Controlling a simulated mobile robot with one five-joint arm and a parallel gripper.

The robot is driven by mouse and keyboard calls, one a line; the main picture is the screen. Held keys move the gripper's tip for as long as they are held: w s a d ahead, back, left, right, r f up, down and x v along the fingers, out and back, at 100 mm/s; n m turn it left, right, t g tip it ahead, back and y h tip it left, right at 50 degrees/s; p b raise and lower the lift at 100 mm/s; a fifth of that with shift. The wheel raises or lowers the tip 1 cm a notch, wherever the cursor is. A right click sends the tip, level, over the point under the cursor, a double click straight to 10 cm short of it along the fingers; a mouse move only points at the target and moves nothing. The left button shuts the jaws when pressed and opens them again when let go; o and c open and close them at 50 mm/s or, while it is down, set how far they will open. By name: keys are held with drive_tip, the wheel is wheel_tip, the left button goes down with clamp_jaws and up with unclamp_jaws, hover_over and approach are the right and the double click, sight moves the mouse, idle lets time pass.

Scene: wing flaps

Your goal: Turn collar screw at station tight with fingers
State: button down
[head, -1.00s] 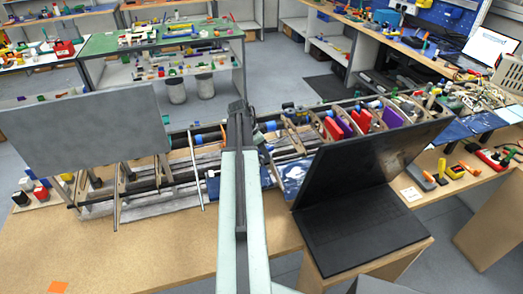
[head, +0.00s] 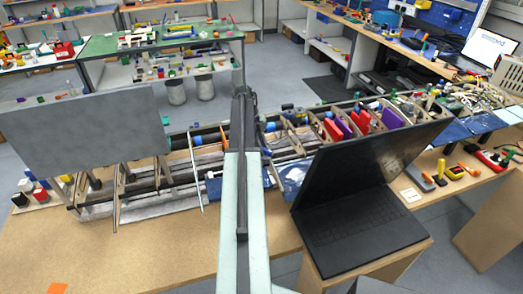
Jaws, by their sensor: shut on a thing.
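The wing frame (head: 180,172) lies along the bench, with dark spars, pale ribs and several blue collars. One blue collar (head: 208,138) shows left of my arm and another (head: 270,126) just right of it. My gripper (head: 244,98) is at the dark far end of my arm, over the middle of the wing frame. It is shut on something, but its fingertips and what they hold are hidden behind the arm. I cannot make out the collar screw itself.
A grey panel (head: 90,130) stands over the wing's left part. An open black laptop (head: 350,225) stands at the front right. Red and purple blocks (head: 362,118) sit between ribs at the right. The bench top (head: 150,250) at front left is mostly clear.

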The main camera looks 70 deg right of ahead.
drive_tip(key=m, duration=0.2)
drive_tip(key=m+t+y, duration=0.1)
drive_tip(key=m, duration=0.1)
drive_tip(key=d+m+y, duration=0.1)
drive_tip(key=m, duration=0.1)
drive_tip(key=shift+s, duration=0.25)
drive_tip(key=c, duration=1.2)
unclamp_jaws()
drive_tip(key=shift+a+m, duration=0.1)
drive_tip(key=shift+m, duration=0.2)
drive_tip(key=p+v, duration=0.7)
drive_tip(key=v, duration=0.1)
drive_tip(key=shift+s, duration=0.25)
